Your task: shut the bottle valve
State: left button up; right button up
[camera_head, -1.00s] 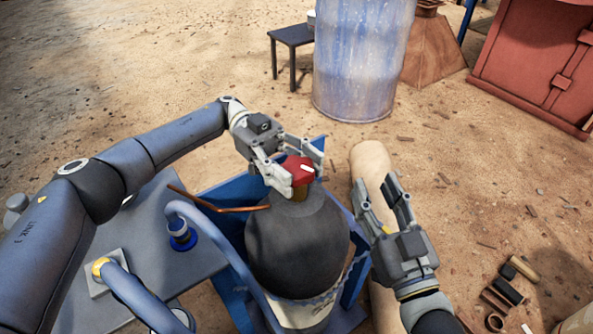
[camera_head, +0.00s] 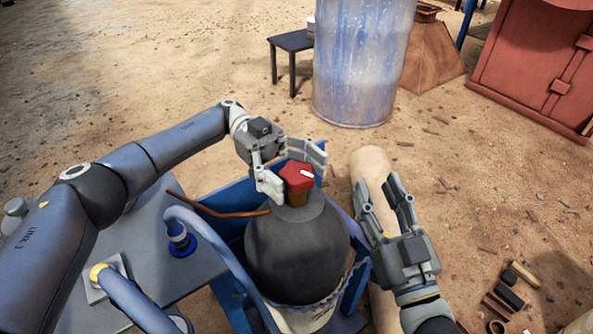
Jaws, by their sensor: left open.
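The gas bottle (camera_head: 297,252) is dark grey and stands upright in a blue frame. On its top is the bottle valve, a red lobed knob (camera_head: 297,174) with a white mark pointing to the right, on a brass neck (camera_head: 297,198). My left gripper (camera_head: 297,171) is open, with one finger left of the knob and the other behind and right of it. I cannot tell whether either finger touches the knob. My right gripper (camera_head: 380,204) is open and empty, to the right of the bottle, in front of a tan cylinder.
The blue frame (camera_head: 228,196) surrounds the bottle. A grey table (camera_head: 75,290) with blue hoses (camera_head: 200,222) is at left. A copper-coloured tube (camera_head: 205,209) runs to the neck. The tan cylinder (camera_head: 370,165) stands right. A blue-white drum (camera_head: 360,70) is behind.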

aim_at(296, 169)
pick_arm(q)
notch_tip(296, 169, up, 10)
dwell(0.6)
